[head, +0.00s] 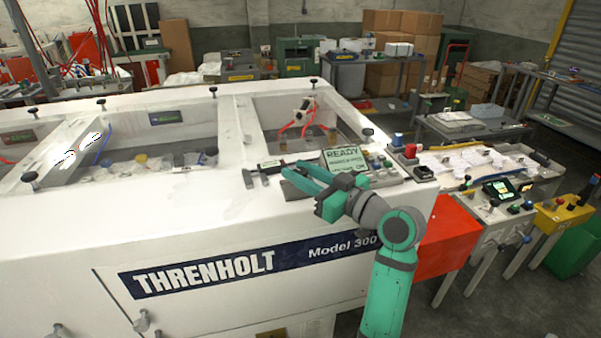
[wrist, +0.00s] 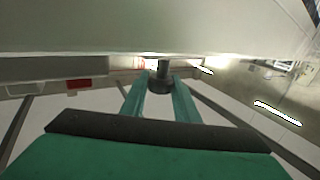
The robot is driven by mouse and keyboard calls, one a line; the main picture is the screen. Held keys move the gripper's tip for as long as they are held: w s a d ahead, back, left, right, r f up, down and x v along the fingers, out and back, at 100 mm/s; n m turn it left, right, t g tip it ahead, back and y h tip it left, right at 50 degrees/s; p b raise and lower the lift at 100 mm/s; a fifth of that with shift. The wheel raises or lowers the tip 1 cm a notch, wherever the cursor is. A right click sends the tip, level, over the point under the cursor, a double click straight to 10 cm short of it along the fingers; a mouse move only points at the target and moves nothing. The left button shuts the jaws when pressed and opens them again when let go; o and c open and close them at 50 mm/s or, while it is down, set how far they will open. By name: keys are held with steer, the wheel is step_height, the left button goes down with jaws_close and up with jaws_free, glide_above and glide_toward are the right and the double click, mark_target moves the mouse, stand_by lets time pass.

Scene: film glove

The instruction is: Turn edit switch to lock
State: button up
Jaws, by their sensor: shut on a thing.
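In the wrist view, a dark round knob (wrist: 160,80) on a short stem stands between the two teal fingers of my gripper (wrist: 160,92). The fingers are closed on it from both sides. It looks like a switch, but no edit or lock label can be read, so its setting cannot be told. In the head view, my gripper (head: 291,175) is at the front edge of the white machine, just in front of the control panel with the green READY screen (head: 345,159). My own fingers and wrist hide the knob there.
The white THRENHOLT machine (head: 215,225) fills the front left. Small knobs and buttons (head: 378,162) sit right of the screen. A red box (head: 450,235) stands at the machine's right.

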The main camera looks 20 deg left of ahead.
steer(key=shift+n+g+y, duration=0.3)
steer(key=shift+n+g, duration=0.2)
steer(key=shift+g, duration=0.3)
steer(key=o, duration=1.1)
steer(key=shift+c, duration=0.2)
steer(key=v, duration=1)
steer(key=shift+d, duration=0.45)
steer(key=shift+a, duration=0.1)
